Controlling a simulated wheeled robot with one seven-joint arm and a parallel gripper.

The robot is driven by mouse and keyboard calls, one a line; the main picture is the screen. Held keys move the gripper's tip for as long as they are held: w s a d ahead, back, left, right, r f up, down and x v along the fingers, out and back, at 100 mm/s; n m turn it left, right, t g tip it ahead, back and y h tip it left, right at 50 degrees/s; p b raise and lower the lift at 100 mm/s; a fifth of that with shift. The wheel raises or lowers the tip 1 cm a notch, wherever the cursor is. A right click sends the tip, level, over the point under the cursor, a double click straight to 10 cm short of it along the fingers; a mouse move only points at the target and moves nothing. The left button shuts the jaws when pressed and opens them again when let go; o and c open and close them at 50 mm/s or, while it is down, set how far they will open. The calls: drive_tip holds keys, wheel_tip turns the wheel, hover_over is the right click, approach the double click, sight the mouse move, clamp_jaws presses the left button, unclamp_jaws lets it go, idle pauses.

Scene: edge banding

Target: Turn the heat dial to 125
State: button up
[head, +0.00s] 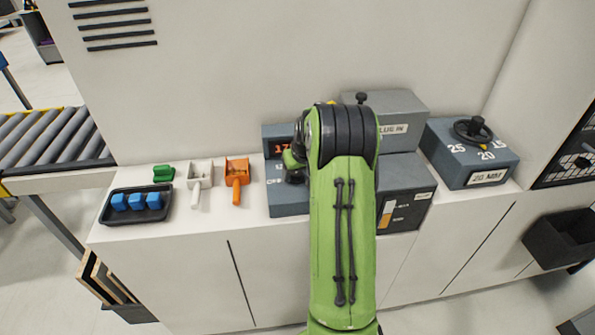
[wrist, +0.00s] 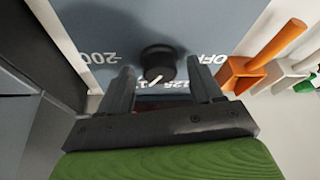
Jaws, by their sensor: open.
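The heat dial (wrist: 158,58) is a round black knob on a blue-grey panel, seen in the wrist view. Printed marks around it include OFF at right, 200 at left and a partly hidden 125 near the bottom. A short white pointer line shows at the knob's lower edge, close to the 125. My gripper (wrist: 160,70) is open, with one dark finger on each side of the knob. I cannot tell whether the fingers touch it. In the head view my arm hides the dial; the control box (head: 288,203) shows beside it with part of a red display (head: 283,147).
Orange (head: 237,180) and white (head: 200,182) scoop-like tools and a dark tray of blue blocks (head: 138,203) lie left of the box. A dark-grey box (head: 405,205) stands close on its right. A box with a handwheel (head: 470,150) is farther right.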

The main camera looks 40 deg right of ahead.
drive_tip(key=c, duration=1.1)
drive_tip(key=shift+o, duration=0.2)
drive_tip(key=shift+n, duration=0.3)
drive_tip(key=n, duration=0.1)
drive_tip(key=n+y, duration=0.1)
drive_tip(key=n, duration=0.1)
drive_tip(key=n+y, duration=0.1)
drive_tip(key=shift+d+r+n, duration=0.1)
drive_tip(key=shift+d+n, duration=0.15)
drive_tip(key=shift+n, duration=0.15)
drive_tip(key=n+y+p, duration=0.1)
drive_tip(key=n, duration=0.2)
drive_tip(key=shift+d+p, duration=0.1)
drive_tip(key=shift+p, duration=0.3)
drive_tip(key=shift+d+n+g+y+p, duration=0.1)
drive_tip(key=shift+n+g+y+p, duration=0.5)
drive_tip(key=shift+n, duration=1)
drive_tip(key=shift+p, duration=0.3)
drive_tip(key=o, duration=1.1)
drive_tip(key=shift+c, duration=0.2)
